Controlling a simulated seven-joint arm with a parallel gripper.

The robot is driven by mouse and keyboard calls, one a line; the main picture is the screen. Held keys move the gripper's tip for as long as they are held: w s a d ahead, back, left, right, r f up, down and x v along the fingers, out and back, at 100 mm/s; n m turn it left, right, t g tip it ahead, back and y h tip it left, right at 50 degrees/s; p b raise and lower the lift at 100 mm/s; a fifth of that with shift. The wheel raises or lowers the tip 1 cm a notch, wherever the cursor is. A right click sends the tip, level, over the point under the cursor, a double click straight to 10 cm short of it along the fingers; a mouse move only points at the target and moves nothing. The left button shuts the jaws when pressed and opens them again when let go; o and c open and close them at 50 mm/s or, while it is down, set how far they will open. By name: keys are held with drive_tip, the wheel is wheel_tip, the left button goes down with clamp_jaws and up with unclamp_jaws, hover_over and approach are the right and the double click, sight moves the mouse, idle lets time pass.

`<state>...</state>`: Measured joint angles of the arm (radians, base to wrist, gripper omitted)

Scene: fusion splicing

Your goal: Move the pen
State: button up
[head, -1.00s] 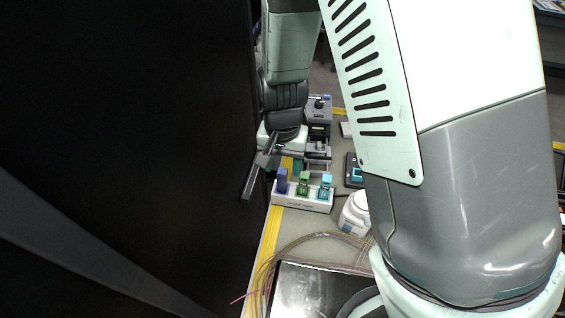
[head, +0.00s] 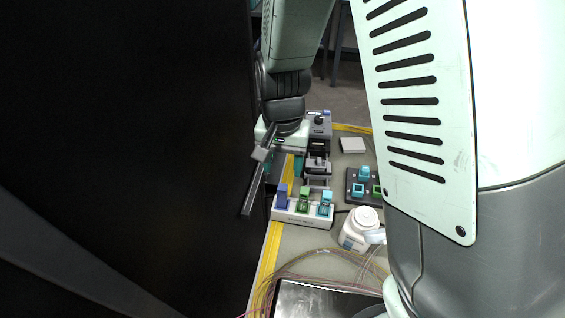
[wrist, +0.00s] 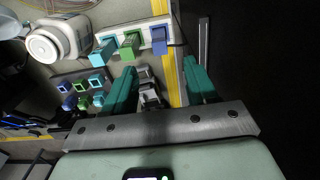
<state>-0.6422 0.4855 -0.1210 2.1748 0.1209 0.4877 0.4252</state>
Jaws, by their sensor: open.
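I cannot make out a pen in either view. My gripper (head: 277,173) hangs over the left edge of the table, beyond the rack of coloured blocks, with part of it hidden by its own body in the head view. In the wrist view my gripper (wrist: 158,64) is open. Its two green fingers are wide apart, with nothing between them touching either one. Below the gap are the yellow edge strip and a grey-black device (wrist: 150,92).
A white rack (head: 302,219) holds blue, green and cyan blocks. A white bottle (head: 357,233) stands beside it, near a dark tray (head: 350,188) with coloured blocks. Loose cables (head: 315,258) lie nearer. A black panel (head: 130,140) fills the left side.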

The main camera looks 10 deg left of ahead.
drive_tip(key=s+d+r+t+y, duration=0.1)
drive_tip(key=d+r, duration=0.4)
drive_tip(key=r, duration=0.3)
drive_tip(key=d+r+t, duration=0.1)
drive_tip(key=d+r, duration=0.3)
drive_tip(key=r, duration=0.4)
drive_tip(key=s+d+r+t+h, duration=0.1)
drive_tip(key=s+d+r+t, duration=0.2)
drive_tip(key=s+d+r, duration=0.7)
drive_tip(key=shift+s+d+t, duration=0.25)
drive_tip(key=shift+s+t, duration=0.05)
drive_tip(key=shift+s, duration=0.75)
drive_tip(key=shift+o, duration=0.4)
